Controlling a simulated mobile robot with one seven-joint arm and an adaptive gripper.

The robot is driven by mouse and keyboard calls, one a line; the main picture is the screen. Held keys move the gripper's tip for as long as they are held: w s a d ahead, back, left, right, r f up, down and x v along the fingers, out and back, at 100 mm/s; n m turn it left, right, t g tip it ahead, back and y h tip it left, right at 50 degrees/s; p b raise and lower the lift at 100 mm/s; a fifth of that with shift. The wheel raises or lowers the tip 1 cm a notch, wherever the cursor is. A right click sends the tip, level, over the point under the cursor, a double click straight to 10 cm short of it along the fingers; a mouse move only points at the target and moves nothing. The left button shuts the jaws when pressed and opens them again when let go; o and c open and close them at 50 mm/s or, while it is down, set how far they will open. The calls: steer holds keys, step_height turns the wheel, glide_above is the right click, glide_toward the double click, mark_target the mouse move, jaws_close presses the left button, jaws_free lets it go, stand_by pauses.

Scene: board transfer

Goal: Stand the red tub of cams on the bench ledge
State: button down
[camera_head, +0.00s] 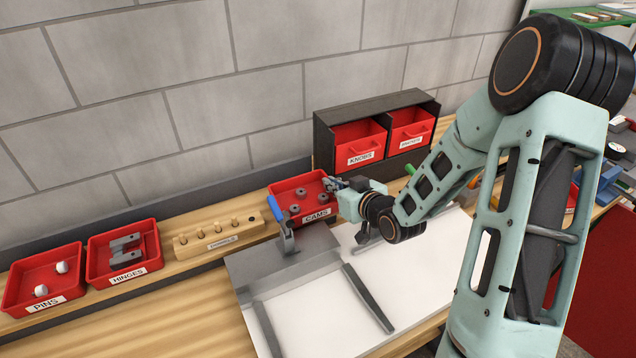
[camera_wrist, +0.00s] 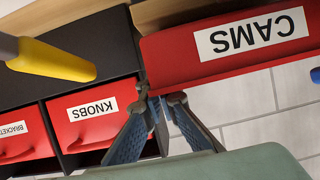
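The red tub of cams (camera_head: 318,216), labelled CAMS, sits upright at the right end of the row on the bench ledge (camera_head: 196,263), with several grey cams inside. I cannot tell if its base touches the ledge. My gripper (camera_head: 334,184) is at its right wall. In the wrist view, which is upside down, the tub (camera_wrist: 215,62) fills the upper right. My gripper's two blue-padded fingers (camera_wrist: 162,98) are close together at the rim's corner, one on each side of the wall, and look shut on it. The tub's underside is hidden.
A black cabinet (camera_head: 324,146) with red KNOBS and BRACKETS bins stands behind, right of the tub. A blue-handled clamp (camera_head: 285,238) stands directly in front, on a grey-and-white fixture board (camera_head: 325,305). A dowel block (camera_head: 190,243), a HINGES tub (camera_head: 145,276) and a PINS tub (camera_head: 20,300) line the ledge leftward.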

mark_target(313, 179)
steer(key=w+a, duration=0.1)
steer(key=w+a+p, duration=0.1)
steer(key=a, duration=0.1)
steer(key=shift+w+a+r, duration=0.1)
steer(key=shift+w+a, duration=0.05)
steer(key=shift+a, duration=0.15)
steer(key=shift+d+f, duration=0.1)
steer(key=shift+f, duration=0.55)
steer(key=shift+f, duration=0.15)
steer(key=c, duration=2.2)
jaws_free()
steer(key=shift+o, duration=0.2)
steer(key=shift+r+p, duration=0.25)
steer(key=shift+p, duration=0.1)
steer(key=v, duration=1)
steer(key=shift+p+v, duration=0.45)
steer(key=shift+v, duration=0.6)
